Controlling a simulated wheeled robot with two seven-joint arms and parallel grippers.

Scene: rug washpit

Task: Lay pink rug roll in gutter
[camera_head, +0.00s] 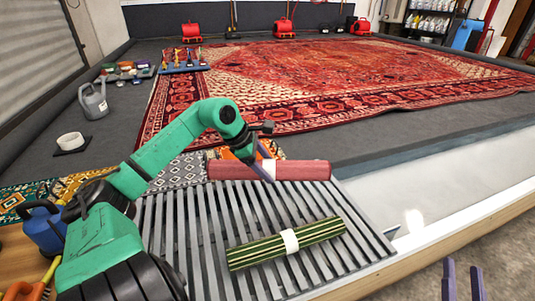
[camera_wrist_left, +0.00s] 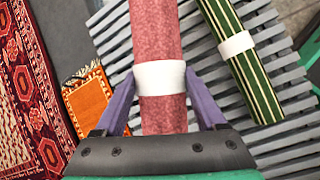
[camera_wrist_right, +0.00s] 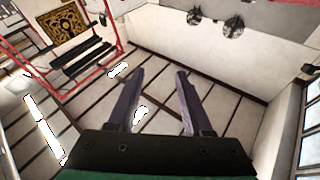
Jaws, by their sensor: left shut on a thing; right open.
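The pink rug roll (camera_head: 305,170) lies level across the far end of the grey slatted grate (camera_head: 185,235); I cannot tell whether it touches the slats. My left gripper (camera_head: 266,166) is shut on it. In the left wrist view the purple fingers (camera_wrist_left: 162,105) sit on both sides of the roll (camera_wrist_left: 157,35) at its white band (camera_wrist_left: 160,78). My right gripper (camera_head: 462,283) is open and empty at the lower right, with its fingers apart in the right wrist view (camera_wrist_right: 158,95). A pale channel-like strip (camera_head: 440,185) runs right of the grate; I cannot tell whether it is the gutter.
A green striped roll (camera_head: 262,252) with a white band lies on the grate. A large red rug (camera_head: 330,75) covers the floor behind. A watering can (camera_head: 93,101), a white tape-like ring (camera_head: 71,141) and a blue jug (camera_head: 44,228) stand at left.

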